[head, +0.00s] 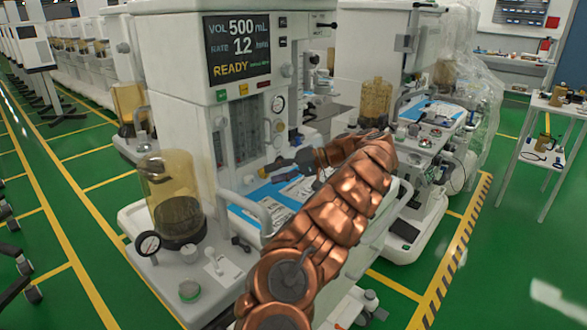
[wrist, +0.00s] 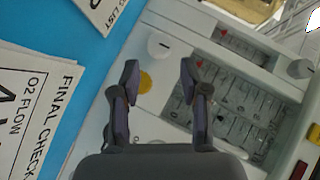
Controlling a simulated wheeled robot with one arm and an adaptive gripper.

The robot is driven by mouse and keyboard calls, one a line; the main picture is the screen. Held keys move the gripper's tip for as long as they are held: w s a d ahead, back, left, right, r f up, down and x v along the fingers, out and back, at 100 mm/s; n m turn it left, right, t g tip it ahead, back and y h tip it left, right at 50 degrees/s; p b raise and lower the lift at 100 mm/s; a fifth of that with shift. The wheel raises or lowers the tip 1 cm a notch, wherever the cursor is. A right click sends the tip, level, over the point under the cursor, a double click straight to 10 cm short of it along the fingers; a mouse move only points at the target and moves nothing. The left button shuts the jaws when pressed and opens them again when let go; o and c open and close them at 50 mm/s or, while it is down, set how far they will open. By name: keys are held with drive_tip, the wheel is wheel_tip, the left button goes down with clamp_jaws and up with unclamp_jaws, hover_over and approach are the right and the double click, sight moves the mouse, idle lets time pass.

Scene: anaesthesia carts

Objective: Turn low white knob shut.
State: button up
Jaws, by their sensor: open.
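The low white knob (wrist: 158,45) is a round white dial with a dark mark, on the machine's pale front panel just above the blue work surface. In the wrist view it lies beyond my fingertips, towards the top. My gripper (wrist: 160,76) is open and empty, with its two dark fingers apart on either side of the space below the knob. I cannot tell the gap in depth. In the head view my gripper (head: 272,167) is small and close to the panel, at the end of my copper-coloured arm.
A yellow round part (wrist: 145,82) sits near the left finger. Printed sheets (wrist: 30,115) lie on the blue surface (wrist: 90,50). A grey handle (head: 245,208) edges the work surface.

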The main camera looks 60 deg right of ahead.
drive_tip(key=shift+v, duration=2.65)
